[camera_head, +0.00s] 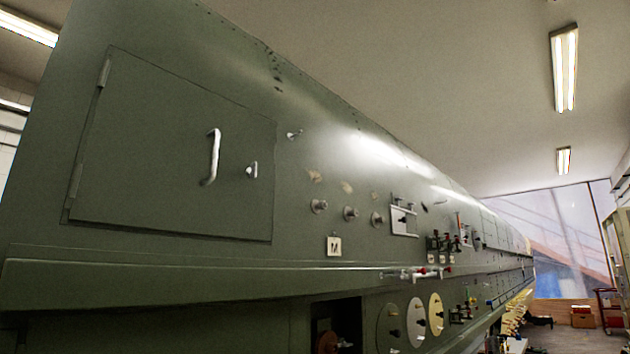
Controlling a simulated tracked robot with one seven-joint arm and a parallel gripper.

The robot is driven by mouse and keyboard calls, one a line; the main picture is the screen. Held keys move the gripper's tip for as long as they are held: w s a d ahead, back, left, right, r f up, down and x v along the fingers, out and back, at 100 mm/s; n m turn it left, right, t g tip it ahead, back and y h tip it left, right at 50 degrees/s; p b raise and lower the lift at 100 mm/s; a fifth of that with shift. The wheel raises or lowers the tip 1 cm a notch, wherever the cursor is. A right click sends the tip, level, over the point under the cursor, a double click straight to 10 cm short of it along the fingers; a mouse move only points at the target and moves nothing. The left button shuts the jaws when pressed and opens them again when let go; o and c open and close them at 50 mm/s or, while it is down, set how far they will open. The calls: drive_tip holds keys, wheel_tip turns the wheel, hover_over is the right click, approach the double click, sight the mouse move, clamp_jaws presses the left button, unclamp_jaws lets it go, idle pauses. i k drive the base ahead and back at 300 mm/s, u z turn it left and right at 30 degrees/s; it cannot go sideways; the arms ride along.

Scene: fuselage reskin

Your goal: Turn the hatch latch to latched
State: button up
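A square hatch (155,150) is set in the green fuselage side at the left and looks closed, flush with the skin. Two hinges show along its left edge. A large pale handle (212,157) stands on the hatch's right half. A small metal latch (252,170) sits to the right of the handle, near the hatch's right edge, with its lever roughly upright. Another small metal fitting (294,134) is on the skin just right of the hatch. Whether the latch is engaged cannot be told. My gripper is not in view.
Several round knobs (350,214) and a small white label (334,246) are right of the hatch. A ledge (180,283) runs below it. Coloured discs (416,322) and a dark opening (336,325) lie lower. Floor and a red cart (609,308) show at far right.

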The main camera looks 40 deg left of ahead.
sight(251, 171)
drive_tip(key=z, duration=0.2)
drive_tip(key=i, duration=1.25)
drive_tip(key=u, duration=2.95)
drive_tip(key=k, duration=0.6)
drive_tip(key=u, duration=0.2)
drive_tip(key=i, duration=0.3)
